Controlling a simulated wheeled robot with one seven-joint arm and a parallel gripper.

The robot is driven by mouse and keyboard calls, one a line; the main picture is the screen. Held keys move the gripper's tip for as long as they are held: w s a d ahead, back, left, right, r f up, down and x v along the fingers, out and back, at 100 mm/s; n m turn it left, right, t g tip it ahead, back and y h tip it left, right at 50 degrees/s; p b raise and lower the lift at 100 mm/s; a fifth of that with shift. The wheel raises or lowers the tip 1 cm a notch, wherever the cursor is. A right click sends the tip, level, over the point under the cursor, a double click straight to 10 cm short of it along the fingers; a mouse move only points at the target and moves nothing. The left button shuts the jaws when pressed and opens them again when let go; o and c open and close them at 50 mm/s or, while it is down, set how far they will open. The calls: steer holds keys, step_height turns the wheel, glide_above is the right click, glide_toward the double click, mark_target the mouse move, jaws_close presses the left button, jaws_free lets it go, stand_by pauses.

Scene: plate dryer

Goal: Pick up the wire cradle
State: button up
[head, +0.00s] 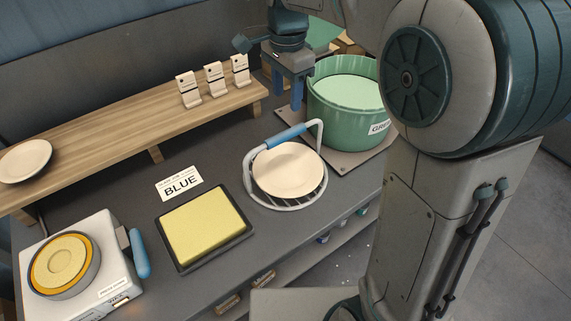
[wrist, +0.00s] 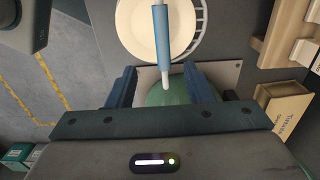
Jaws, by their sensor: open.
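The wire cradle (head: 323,150) stands on the grey counter right of centre in the head view. It has a white wire basket and an arched handle with a blue grip (head: 286,136). A cream plate (head: 289,170) lies in it. My gripper (head: 293,95) is above and behind the cradle, apart from it, beside the green pot. In the wrist view my open, empty gripper (wrist: 162,82) has its two fingers spread. The blue grip (wrist: 161,30) shows beyond the fingertips, over the plate (wrist: 141,30), and the handle's white end reaches down between the fingers.
A green pot (head: 341,110) stands close behind the cradle on a square base. A yellow pad in a black tray (head: 164,251), a BLUE card (head: 180,184) and a white device (head: 104,235) are to the left. A wooden shelf (head: 110,133) runs along the back.

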mark_target(285, 132)
step_height(285, 132, down, 7)
steer(key=shift+f, duration=0.15)
steer(key=shift+w+a+f+p, duration=0.1)
steer(key=shift+f+p, duration=0.15)
steer(key=shift+f, duration=1.2)
steer(key=shift+w+a+f+p, duration=0.1)
steer(key=shift+f+p, duration=0.1)
steer(key=shift+f, duration=1.25)
steer(key=shift+f, duration=0.25)
jaws_close()
